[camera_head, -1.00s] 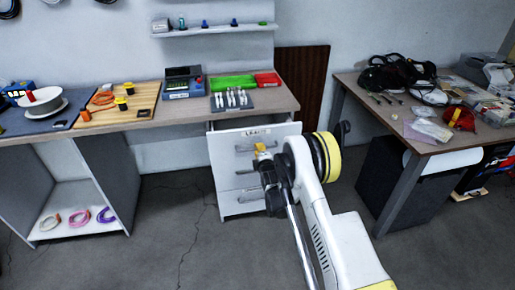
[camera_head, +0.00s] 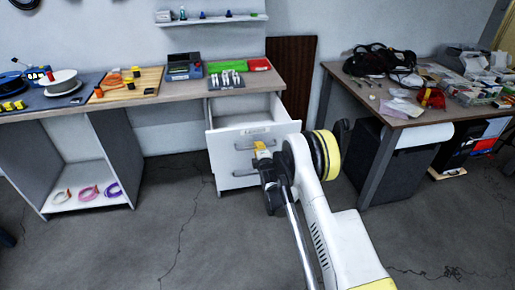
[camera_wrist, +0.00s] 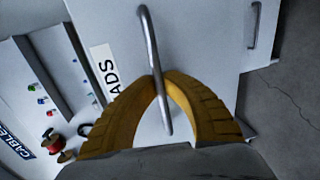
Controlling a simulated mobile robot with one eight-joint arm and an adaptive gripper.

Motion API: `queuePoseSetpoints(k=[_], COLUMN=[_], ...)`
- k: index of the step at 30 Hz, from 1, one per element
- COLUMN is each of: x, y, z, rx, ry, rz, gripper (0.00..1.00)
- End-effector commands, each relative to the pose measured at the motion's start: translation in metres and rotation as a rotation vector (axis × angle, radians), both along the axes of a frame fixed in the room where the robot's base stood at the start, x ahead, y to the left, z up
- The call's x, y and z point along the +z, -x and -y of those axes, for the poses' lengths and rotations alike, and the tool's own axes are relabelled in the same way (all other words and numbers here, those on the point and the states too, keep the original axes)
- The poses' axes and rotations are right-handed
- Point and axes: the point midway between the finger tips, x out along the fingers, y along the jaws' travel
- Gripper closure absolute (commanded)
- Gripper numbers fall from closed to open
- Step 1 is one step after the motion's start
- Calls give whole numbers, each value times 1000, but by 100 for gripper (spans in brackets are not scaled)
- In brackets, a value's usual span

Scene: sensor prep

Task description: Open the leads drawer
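The leads drawer (camera_head: 228,141) is the top drawer of the white cabinet under the bench. It stands pulled out, with its pale inside (camera_head: 245,108) showing from above and no contents visible there. Its front shows in the wrist view (camera_wrist: 200,40), with part of the label (camera_wrist: 104,70) reading "ADS". My gripper (camera_head: 262,147) is at the drawer front. In the wrist view, its yellow fingers (camera_wrist: 162,78) close together around the metal bar handle (camera_wrist: 150,45). In the head view, my arm covers the right part of the drawer front.
A lower drawer handle (camera_wrist: 253,25) shows beside my gripper. The bench top (camera_head: 150,108) above holds a blue device, green and red trays and spools. A cluttered table (camera_head: 375,110) stands to the right. The floor (camera_head: 180,235) in front of the cabinet is clear.

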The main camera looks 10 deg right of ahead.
Motion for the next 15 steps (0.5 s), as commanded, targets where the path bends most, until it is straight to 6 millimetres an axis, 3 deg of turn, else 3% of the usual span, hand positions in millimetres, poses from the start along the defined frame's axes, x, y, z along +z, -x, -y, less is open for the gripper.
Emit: queuePoseSetpoints(k=[8,11,15], x=[1,1,1], y=[0,0,0], z=[-1,-1,0], rx=[1,1,0], ry=[0,0,0], rz=[2,1,1], gripper=[100,68,68])
